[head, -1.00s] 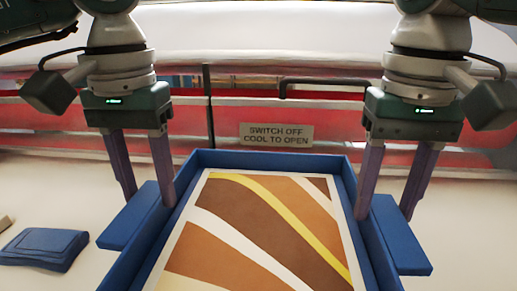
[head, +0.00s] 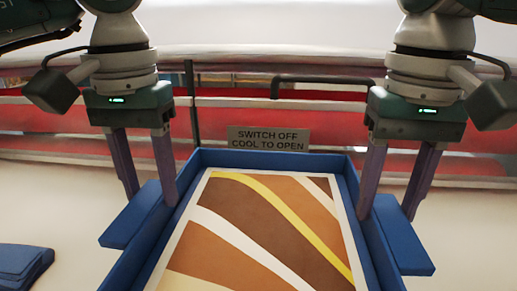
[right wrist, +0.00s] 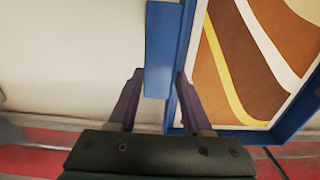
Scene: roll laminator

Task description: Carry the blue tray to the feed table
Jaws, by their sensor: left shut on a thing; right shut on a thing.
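The blue tray (head: 270,159) is in the lower middle of the head view and holds a sheet with brown, orange, yellow and white stripes (head: 265,225). My left gripper (head: 150,200) is shut on the tray's left side handle. My right gripper (head: 385,214) is shut on its right side handle. In the right wrist view the fingers (right wrist: 155,92) stand on either side of the blue handle (right wrist: 162,45). The tray looks level. Its near edge is out of the head view. The pale surface below may be the feed table (head: 60,200); I cannot tell the gap to it.
A red machine front (head: 240,118) with a black bar and a "SWITCH OFF COOL TO OPEN" sign (head: 268,139) stands behind the tray. A blue folded-looking item (head: 22,268) lies at the lower left. The pale surface to the right looks clear.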

